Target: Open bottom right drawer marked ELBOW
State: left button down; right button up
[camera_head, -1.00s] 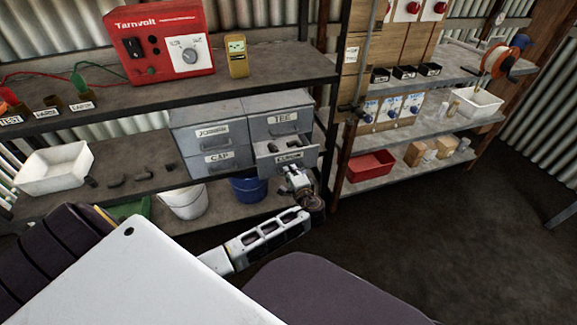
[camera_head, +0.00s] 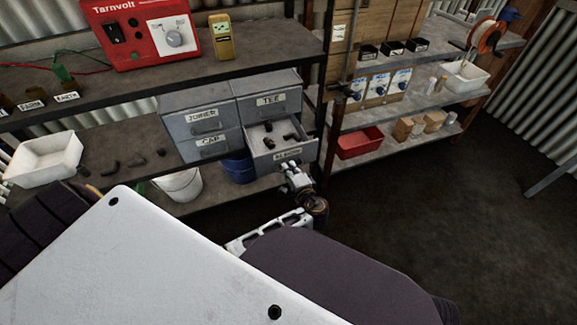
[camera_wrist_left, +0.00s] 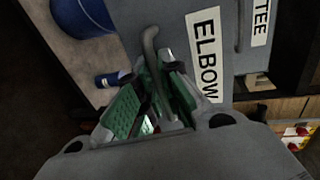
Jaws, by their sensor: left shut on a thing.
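The grey drawer cabinet (camera_head: 205,122) stands on the middle shelf, with drawers labelled JOINER, CAP and TEE. Its bottom right ELBOW drawer (camera_head: 284,156) is pulled out, and several dark elbow fittings (camera_head: 268,141) show inside. In the left wrist view the ELBOW label (camera_wrist_left: 206,52) is on the drawer front beside the curved grey handle (camera_wrist_left: 150,45). My left gripper (camera_head: 290,168) is at the drawer front. In the wrist view its green-padded fingers (camera_wrist_left: 158,92) are shut on the handle. My right gripper is not in view.
A white tray (camera_head: 45,160) and loose dark fittings (camera_head: 137,160) lie left of the cabinet. A white bucket (camera_head: 180,185) and a blue bucket (camera_head: 239,168) stand below. A red bin (camera_head: 360,142) is on the right shelf. The floor at right is clear.

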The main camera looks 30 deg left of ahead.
pick_arm(q)
jog(key=c, duration=1.9)
grip_release()
jog(key=shift+o, duration=0.2)
jog(key=shift+r, duration=0.1)
